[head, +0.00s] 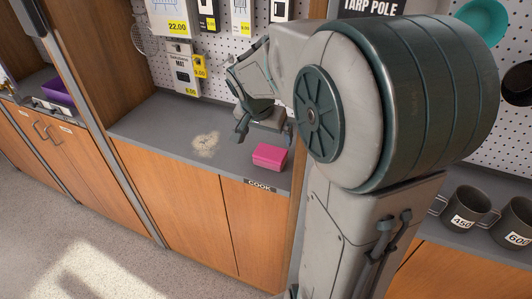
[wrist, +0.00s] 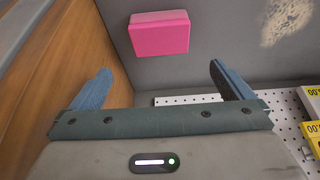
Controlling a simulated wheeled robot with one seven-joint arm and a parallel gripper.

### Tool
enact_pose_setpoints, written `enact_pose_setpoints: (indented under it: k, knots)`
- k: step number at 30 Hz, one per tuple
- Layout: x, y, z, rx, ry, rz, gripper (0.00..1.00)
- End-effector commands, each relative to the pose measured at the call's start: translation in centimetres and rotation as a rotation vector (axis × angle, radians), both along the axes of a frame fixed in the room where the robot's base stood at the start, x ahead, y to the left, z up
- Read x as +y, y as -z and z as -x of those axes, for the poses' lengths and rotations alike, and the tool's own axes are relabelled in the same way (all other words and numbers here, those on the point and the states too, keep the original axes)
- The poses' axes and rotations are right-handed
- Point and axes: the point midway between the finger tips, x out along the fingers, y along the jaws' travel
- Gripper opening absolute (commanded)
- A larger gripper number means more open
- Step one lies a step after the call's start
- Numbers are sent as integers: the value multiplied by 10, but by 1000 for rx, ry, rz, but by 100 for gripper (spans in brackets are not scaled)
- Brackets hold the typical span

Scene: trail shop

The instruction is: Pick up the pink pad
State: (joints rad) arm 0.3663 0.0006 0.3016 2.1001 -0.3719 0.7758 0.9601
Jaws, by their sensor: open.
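The pink pad (head: 269,157) is a small block lying on the grey shelf top (head: 160,124), close to its front edge above the COOK label. It also shows in the wrist view (wrist: 160,33), at the top centre, beyond my fingers. My gripper (head: 265,134) is above the shelf, behind and a little above the pad in the head view. In the wrist view my gripper (wrist: 162,82) has its two fingers wide apart with nothing between them. The pad is apart from the fingers.
A pale speckled patch (head: 206,144) marks the shelf left of the pad. A pegboard with hanging packages (head: 182,68) stands behind. A wooden side panel (wrist: 45,60) is close to my left finger in the wrist view. Mugs (head: 465,208) stand on the right counter.

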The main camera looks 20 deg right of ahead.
Motion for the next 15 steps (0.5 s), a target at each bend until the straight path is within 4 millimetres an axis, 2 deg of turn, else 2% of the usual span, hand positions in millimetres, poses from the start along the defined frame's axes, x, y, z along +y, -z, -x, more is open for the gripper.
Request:
enact_pose_setpoints:
  k: [1,6,15]
  knots:
    - [-3,12,-2,6,1,-1,100]
    - [-11,41,-11,5,-2,-1,100]
    - [-16,61,-16,2,-4,0,100]
